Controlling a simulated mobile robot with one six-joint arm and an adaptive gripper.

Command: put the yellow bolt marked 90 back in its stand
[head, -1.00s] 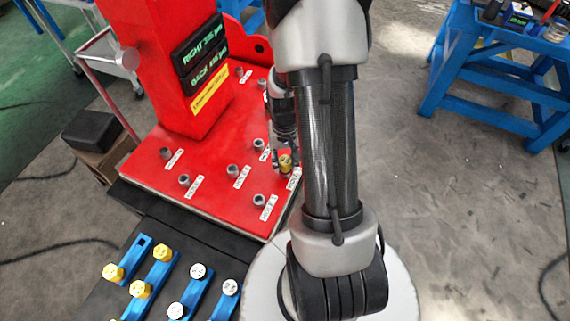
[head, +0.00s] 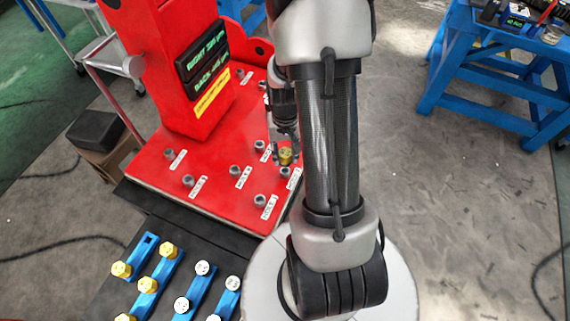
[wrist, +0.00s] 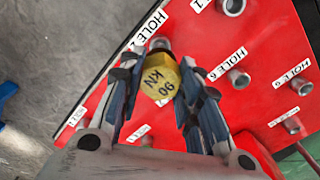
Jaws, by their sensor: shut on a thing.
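My gripper (head: 284,160) is shut on a yellow bolt (head: 286,154) over the right edge of the red plate. In the wrist view the yellow bolt (wrist: 160,80) sits between both fingers, and its head reads "90 KN". A grey round part shows just beyond it by the "HOLE 2" label; I cannot tell whether it is a socket or the bolt's shank. Blue stands (head: 136,262) lie at the lower left on a dark surface. The far left one has an empty square opening (head: 150,239) at its upper end and a yellow bolt (head: 121,269) lower down.
The red plate (head: 215,215) carries several grey sockets with labels and a tall red column (head: 165,70). Other blue stands hold yellow bolts (head: 148,285) and white bolts (head: 203,268). A blue table (head: 490,100) with tools stands at right.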

